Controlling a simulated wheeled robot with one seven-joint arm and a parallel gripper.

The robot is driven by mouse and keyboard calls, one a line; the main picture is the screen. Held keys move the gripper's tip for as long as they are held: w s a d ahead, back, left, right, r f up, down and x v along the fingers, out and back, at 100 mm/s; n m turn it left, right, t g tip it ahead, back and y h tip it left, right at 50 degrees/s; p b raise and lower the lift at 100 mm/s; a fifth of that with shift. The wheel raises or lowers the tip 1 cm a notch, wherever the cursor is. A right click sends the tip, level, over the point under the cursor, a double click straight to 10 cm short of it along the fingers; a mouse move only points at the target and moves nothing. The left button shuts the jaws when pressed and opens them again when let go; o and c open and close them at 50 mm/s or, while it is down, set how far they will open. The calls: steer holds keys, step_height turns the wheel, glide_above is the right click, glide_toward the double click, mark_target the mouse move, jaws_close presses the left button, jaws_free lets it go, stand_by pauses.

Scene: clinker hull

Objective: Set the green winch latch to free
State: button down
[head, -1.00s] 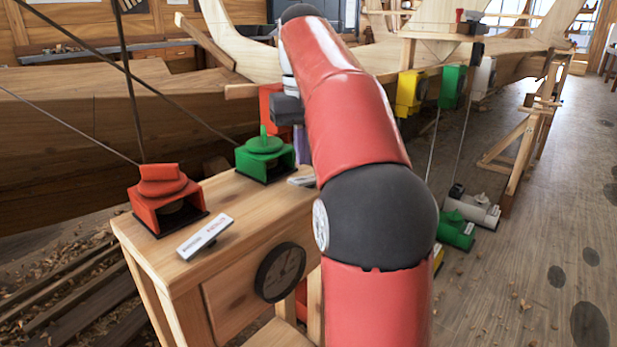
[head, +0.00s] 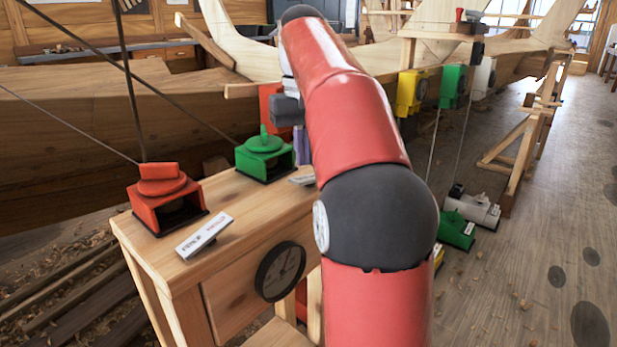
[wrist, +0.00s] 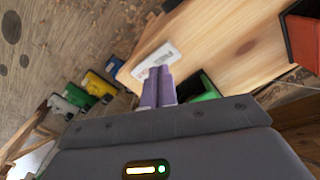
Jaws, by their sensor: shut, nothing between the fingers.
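The green winch (head: 265,158) sits on the wooden stand, with a narrow green piece (head: 264,131) standing up from its round top. I cannot tell for sure whether that piece is the latch, or how it is set. In the wrist view, part of the green winch (wrist: 208,90) shows just right of my fingers, mostly hidden behind my gripper. My gripper (wrist: 159,86) has its purple fingers together and empty, in front of a white label plate (wrist: 155,60). In the head view my arm hides most of the gripper; a purple finger shows right of the green winch.
A red winch (head: 165,202) stands on the same stand (head: 250,210), left of the green one, with a label plate (head: 204,236) before it. A round dial (head: 279,271) is on the stand's front. Yellow (head: 409,93), green and white units hang at right. Dark lines cross at upper left.

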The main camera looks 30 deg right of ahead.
mark_target(303, 178)
steer(key=shift+f+b, duration=1.15)
steer(key=shift+f, duration=0.6)
stand_by(0.5)
steer(key=shift+r, duration=0.1)
step_height(303, 178, up, 5)
steer(key=p, duration=0.5)
steer(key=shift+p, duration=0.3)
steer(key=shift+r+p, duration=0.35)
steer(key=shift+r, duration=0.6)
